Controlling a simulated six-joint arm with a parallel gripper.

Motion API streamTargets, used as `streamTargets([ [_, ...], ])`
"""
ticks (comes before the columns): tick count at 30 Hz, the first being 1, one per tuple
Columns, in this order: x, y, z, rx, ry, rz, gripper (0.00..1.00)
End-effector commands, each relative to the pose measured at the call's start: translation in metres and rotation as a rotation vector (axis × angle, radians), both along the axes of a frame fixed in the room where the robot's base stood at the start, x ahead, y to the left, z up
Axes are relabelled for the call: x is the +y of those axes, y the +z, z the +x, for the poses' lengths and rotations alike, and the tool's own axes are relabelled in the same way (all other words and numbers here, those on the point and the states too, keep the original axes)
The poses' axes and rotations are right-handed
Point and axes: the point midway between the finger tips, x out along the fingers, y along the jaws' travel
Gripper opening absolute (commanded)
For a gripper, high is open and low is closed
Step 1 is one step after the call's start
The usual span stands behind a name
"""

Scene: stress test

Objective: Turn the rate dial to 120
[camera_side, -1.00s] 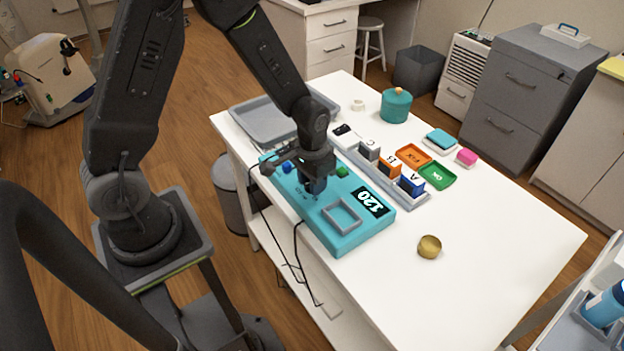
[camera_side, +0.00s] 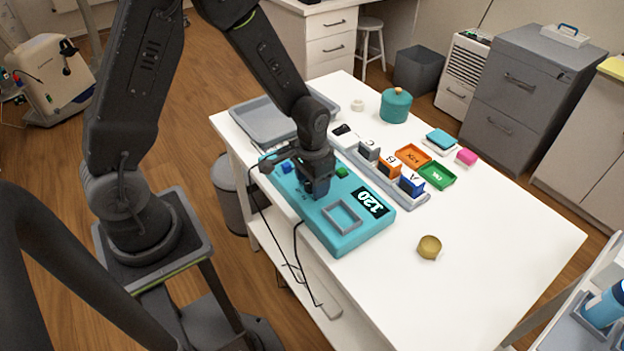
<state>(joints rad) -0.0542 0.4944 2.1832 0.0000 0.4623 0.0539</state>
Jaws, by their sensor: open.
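A teal panel box (camera_side: 345,240) lies on the white table. Its black display (camera_side: 371,202) reads 120, upside down in the picture. A raised grey square frame (camera_side: 342,214), a blue button (camera_side: 286,168) and a green button (camera_side: 342,172) are on its top. My gripper (camera_side: 318,194) points down over the middle of the panel, between the buttons and the square frame. Its fingers are low at the panel's surface, and I cannot tell whether they touch it. The rate dial is not visible; my gripper hides that part of the panel.
Behind the panel, a grey rack (camera_side: 424,201) holds lettered blocks. An orange tray (camera_side: 412,155) and a green tray (camera_side: 437,176) lie beyond it. A grey tray (camera_side: 262,125), a teal pot (camera_side: 396,106) and a brass cup (camera_side: 429,247) stand around. The table's right front is clear.

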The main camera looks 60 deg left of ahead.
Motion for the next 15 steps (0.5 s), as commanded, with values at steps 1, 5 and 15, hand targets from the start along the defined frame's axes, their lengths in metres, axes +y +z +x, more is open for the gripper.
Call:
streamTargets([
  [1, 0.000, 0.000, 0.000, 0.001, 0.000, 0.000, 0.59],
  [5, 0.000, 0.000, 0.000, 0.001, 0.000, 0.000, 0.59],
  [15, 0.000, 0.043, 0.001, -0.007, 0.000, 0.000, 0.59],
])
